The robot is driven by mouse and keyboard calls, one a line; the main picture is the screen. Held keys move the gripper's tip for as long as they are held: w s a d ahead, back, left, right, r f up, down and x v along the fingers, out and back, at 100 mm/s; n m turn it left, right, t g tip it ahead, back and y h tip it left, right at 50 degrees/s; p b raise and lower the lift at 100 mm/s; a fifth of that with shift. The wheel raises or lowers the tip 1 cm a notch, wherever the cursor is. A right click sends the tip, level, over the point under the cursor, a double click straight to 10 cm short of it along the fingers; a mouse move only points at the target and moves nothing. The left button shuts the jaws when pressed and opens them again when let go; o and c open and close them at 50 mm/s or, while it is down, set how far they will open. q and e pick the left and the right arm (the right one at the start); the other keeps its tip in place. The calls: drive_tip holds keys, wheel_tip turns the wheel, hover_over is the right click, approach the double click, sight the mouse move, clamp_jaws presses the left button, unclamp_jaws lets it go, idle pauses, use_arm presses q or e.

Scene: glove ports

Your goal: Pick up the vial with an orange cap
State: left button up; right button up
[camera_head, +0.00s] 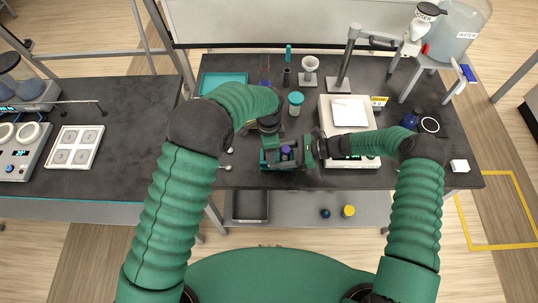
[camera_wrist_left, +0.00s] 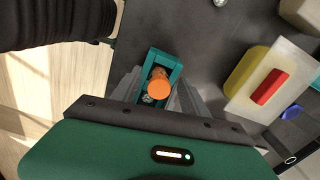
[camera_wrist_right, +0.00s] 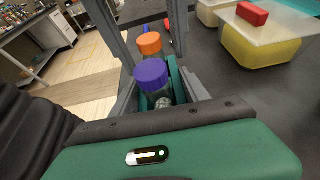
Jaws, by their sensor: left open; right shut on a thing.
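The orange-capped vial (camera_wrist_left: 158,82) stands in a small teal rack (camera_wrist_left: 164,55) in the left wrist view. My left gripper (camera_wrist_left: 157,92) is open, with its fingers on either side of this vial. The orange cap (camera_wrist_right: 149,43) also shows in the right wrist view, behind a purple-capped vial (camera_wrist_right: 151,80). My right gripper (camera_wrist_right: 158,92) is shut on the teal rack, around the end with the purple-capped vial. In the head view my left gripper (camera_head: 271,143) comes down beside my right gripper (camera_head: 292,156); the orange cap is hidden there.
A white balance (camera_head: 326,112) stands right of the grippers. A teal-lidded jar (camera_head: 295,104), a funnel stand (camera_head: 308,75) and a teal tray (camera_head: 222,80) are behind them. A yellow container with a red block (camera_wrist_right: 252,14) is nearby. The bench's front edge (camera_head: 240,188) is close.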

use_arm(q)
clamp_jaws()
wheel_tip(320, 180, up, 10)
drive_tip(key=shift+r, duration=0.1)
use_arm(e)
drive_tip(key=o, duration=1.6)
drive_tip(key=shift+c, duration=0.2)
drive_tip(key=v, duration=1.2)
drive_tip(key=shift+d, duration=0.1)
drive_tip(key=shift+f, duration=0.1)
